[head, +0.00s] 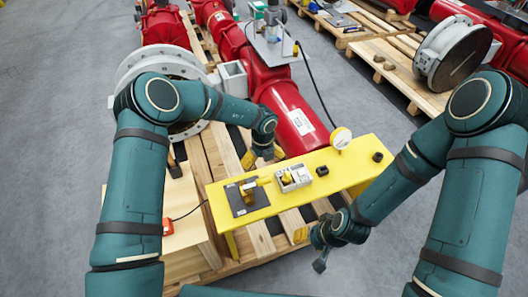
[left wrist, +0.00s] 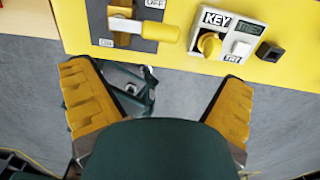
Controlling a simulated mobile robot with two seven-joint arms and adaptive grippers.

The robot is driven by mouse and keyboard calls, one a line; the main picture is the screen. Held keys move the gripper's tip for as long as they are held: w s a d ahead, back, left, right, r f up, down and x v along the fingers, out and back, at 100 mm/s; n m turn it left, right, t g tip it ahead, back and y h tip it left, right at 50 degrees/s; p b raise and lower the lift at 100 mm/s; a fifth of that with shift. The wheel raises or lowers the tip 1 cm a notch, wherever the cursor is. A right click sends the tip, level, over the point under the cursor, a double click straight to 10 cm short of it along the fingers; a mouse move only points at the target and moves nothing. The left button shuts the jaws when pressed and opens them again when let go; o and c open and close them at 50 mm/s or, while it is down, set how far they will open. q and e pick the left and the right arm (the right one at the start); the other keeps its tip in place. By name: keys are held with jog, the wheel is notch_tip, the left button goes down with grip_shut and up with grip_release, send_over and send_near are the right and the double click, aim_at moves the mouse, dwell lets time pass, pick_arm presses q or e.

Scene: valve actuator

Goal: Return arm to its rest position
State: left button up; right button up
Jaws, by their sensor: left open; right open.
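My left gripper (head: 263,155) is above and behind the yellow panel (head: 345,177) in the head view. In the left wrist view its two yellow fingers (left wrist: 160,92) are wide apart with nothing between them. The panel's lever switch (left wrist: 142,27), with a yellow handle and ON and OFF labels, lies beyond the fingers, apart from them. My right gripper (head: 318,250) hangs near the front of the panel in the head view, small and partly hidden by its own wrist; no held object shows.
The panel carries a key box (head: 293,178) with a yellow knob, a black button (head: 322,170) and a round gauge (head: 341,138). Red pipework (head: 290,110) and a grey flange (head: 180,62) stand behind. A wooden box (head: 185,215) is at left. Grey floor is open at far left.

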pick_arm(q)
jog(key=s+a+f+m+t+y, duration=0.1)
jog(key=s+a+m+t, duration=0.15)
jog(key=m, duration=0.65)
jog(key=s+a+f+m+t, duration=0.2)
jog(key=s+a+m, duration=0.15)
jog(key=m, duration=0.55)
jog(key=s+d+m+g+h, duration=0.1)
jog(key=s+m+g+h, duration=0.2)
jog(key=s+m, duration=1.6)
jog(key=m+h, duration=0.2)
jog(key=shift+s+d+r+m, duration=0.25)
jog(key=shift+d+m, duration=0.1)
jog(key=shift+m, duration=0.05)
